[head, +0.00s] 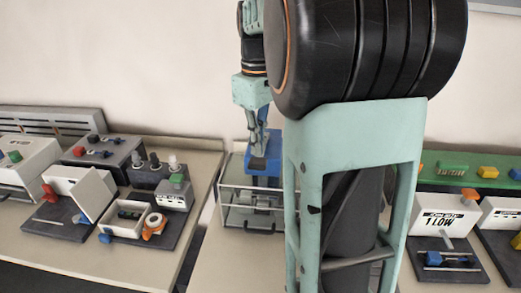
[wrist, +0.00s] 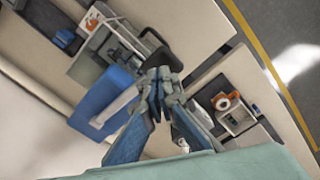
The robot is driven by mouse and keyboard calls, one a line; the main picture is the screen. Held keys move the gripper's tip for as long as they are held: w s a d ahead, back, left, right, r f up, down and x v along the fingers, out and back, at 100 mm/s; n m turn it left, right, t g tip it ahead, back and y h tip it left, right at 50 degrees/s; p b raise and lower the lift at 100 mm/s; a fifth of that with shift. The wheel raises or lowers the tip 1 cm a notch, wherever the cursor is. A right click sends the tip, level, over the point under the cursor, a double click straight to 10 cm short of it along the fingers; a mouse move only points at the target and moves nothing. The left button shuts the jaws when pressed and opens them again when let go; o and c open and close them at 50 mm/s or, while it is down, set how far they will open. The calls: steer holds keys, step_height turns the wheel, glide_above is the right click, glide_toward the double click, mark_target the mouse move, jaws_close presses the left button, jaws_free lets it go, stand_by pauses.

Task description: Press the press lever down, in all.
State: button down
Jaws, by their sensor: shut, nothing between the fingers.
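The press stands in the middle of the head view, with a blue body (head: 264,181) above a clear-sided base (head: 250,208). Its blue body also shows in the wrist view (wrist: 98,98), with a pale grey lever bar (wrist: 117,108) running across it towards my fingers. A dark handle (wrist: 157,44), which looks like the lever's end, shows just beyond my fingertips. In the head view a dark piece (head: 257,164) sits right under them. My gripper (head: 257,150) is shut and empty, pointing down above the press; its fingertips also show in the wrist view (wrist: 158,79). I cannot tell whether it touches the handle.
On the left table (head: 196,173) stand several boxes, an open white tray (head: 124,216) and an orange ring (head: 154,225). On the right are a white box marked 1 LOW (head: 440,222) and a green panel (head: 450,169). My arm hides the area right of the press.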

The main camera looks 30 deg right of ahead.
steer(key=shift+f, duration=0.1)
stand_by(0.3)
step_height(320, 180, down, 9)
steer(key=b, duration=0.6)
steer(key=shift+f, duration=0.15)
stand_by(0.9)
step_height(320, 180, up, 14)
steer(key=p, duration=1.1)
steer(key=shift+f+p, duration=0.25)
steer(key=shift+p, duration=0.15)
stand_by(0.3)
